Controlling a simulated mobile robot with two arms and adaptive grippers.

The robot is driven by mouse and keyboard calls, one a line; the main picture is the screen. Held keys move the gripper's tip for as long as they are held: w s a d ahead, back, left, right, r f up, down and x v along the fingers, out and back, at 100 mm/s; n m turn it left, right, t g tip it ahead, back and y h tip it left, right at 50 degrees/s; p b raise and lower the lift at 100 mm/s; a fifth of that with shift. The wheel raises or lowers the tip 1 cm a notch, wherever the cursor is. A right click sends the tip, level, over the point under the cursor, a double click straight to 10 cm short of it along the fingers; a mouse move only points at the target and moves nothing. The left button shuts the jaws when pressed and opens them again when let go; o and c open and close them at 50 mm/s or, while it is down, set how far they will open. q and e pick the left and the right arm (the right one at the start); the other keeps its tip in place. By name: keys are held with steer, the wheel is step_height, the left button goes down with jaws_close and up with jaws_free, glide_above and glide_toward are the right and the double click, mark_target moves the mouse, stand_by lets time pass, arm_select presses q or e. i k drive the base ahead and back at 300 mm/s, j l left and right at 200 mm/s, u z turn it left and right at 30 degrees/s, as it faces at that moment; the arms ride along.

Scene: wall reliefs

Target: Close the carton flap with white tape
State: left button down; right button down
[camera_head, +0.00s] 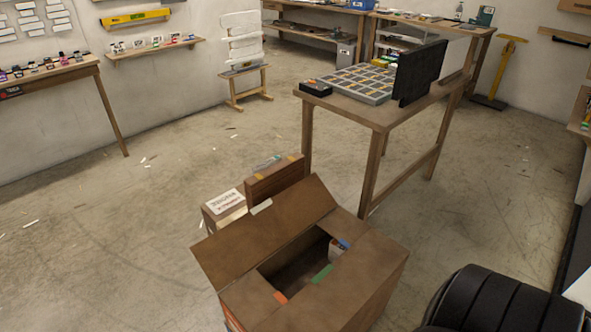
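A brown cardboard carton (372,275) stands on the floor at the bottom centre. Its long flap (235,235) on the far left side is up and tilted outward, with a strip of white tape (261,207) at its free edge. The other flaps look roughly flat around a dark opening (292,267). They bear blue tape (343,244), green tape (321,273) and orange tape (280,297). A pale item shows in the opening below the blue tape; I cannot tell what it is. Neither of my grippers is in view.
Wooden boxes (276,181) stand close behind the raised flap, one with a white label (226,201). A wooden table (385,112) with a grey tray (357,84) and a black panel stands behind the carton. The floor (110,250) to the left is mostly clear.

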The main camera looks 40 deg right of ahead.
mark_target(224, 256)
steer(key=i+j+z, duration=0.25)
steer(key=z, duration=0.2)
steer(key=i+j+z, duration=0.25)
steer(key=z, duration=0.2)
steer(key=i+j+z, duration=0.1)
steer(key=j+z, duration=0.35)
steer(key=i+j+z, duration=0.1)
steer(key=j+z, duration=0.35)
steer(key=i+j+u, duration=0.15)
steer(key=j+u, duration=0.15)
steer(key=j, duration=0.1)
